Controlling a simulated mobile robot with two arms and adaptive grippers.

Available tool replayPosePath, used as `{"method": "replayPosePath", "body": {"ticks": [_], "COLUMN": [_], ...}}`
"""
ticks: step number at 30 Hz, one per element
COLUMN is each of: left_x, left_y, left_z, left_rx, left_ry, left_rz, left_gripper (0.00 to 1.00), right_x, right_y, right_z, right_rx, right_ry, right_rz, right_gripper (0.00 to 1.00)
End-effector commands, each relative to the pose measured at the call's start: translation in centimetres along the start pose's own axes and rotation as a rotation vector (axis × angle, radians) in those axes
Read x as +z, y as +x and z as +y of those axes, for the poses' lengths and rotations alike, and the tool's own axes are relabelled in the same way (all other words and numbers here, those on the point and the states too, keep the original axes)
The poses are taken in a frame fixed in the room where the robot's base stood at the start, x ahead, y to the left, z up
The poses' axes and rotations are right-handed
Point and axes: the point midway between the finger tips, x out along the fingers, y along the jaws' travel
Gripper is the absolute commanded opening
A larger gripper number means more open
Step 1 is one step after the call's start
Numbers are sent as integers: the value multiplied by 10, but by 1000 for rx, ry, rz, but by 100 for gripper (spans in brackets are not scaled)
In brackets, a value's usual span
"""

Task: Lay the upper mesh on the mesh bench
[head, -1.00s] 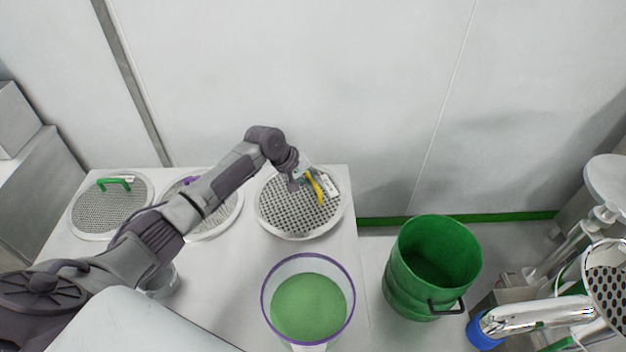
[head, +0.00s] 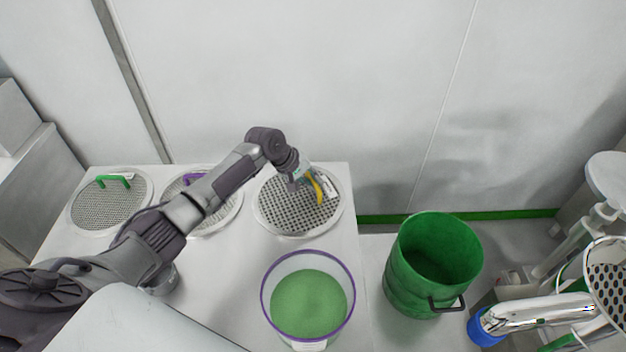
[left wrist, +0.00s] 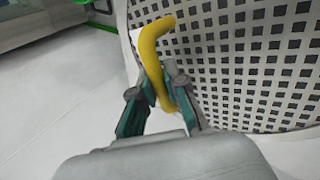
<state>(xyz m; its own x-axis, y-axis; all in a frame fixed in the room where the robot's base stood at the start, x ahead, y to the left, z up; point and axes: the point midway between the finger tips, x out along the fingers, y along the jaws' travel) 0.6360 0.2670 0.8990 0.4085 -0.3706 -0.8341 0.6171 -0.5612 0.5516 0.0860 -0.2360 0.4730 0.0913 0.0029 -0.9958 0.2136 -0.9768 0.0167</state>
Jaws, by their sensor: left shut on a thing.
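A round perforated mesh with a pale rim (head: 270,222) is at the right end of the white bench (head: 225,270) in the head view. It appears to lie flat on the bench top. Its yellow handle (head: 319,190) stands up near its far right part. My left gripper (head: 311,181) is at this handle. In the left wrist view, the gripper's fingers (left wrist: 163,98) are shut on the yellow handle (left wrist: 152,42), with the mesh's square holes (left wrist: 235,60) behind. My right gripper is not in view.
Two more round meshes, one with a green handle (head: 113,181) and one with a purple handle (head: 191,179), lie to the left. A purple-rimmed container of green material (head: 308,302) stands in front. A green bin (head: 410,280) and shiny equipment (head: 540,313) are right.

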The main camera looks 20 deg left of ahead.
Motion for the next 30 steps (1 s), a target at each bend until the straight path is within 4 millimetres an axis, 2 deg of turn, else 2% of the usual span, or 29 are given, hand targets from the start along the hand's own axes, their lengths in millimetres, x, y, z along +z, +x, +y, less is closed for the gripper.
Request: {"method": "replayPosePath", "body": {"ticks": [6,7,12,23,26,30], "left_x": [0,0,0,0,-1,-1], "left_y": [3,3,3,-1,-14,-42], "left_z": [-2,-2,-2,-2,-2,-3], "left_rx": [1,1,1,-1,1,-1], "left_ry": [0,0,0,0,2,3], "left_rz": [0,0,0,0,2,3], "left_gripper": [0,14,42,42,42,42], "right_x": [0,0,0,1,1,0], "right_y": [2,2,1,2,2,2], "right_z": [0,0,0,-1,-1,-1], "right_rx": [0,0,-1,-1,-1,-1], "right_ry": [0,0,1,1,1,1], "right_rz": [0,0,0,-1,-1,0], "right_gripper": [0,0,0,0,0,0]}}
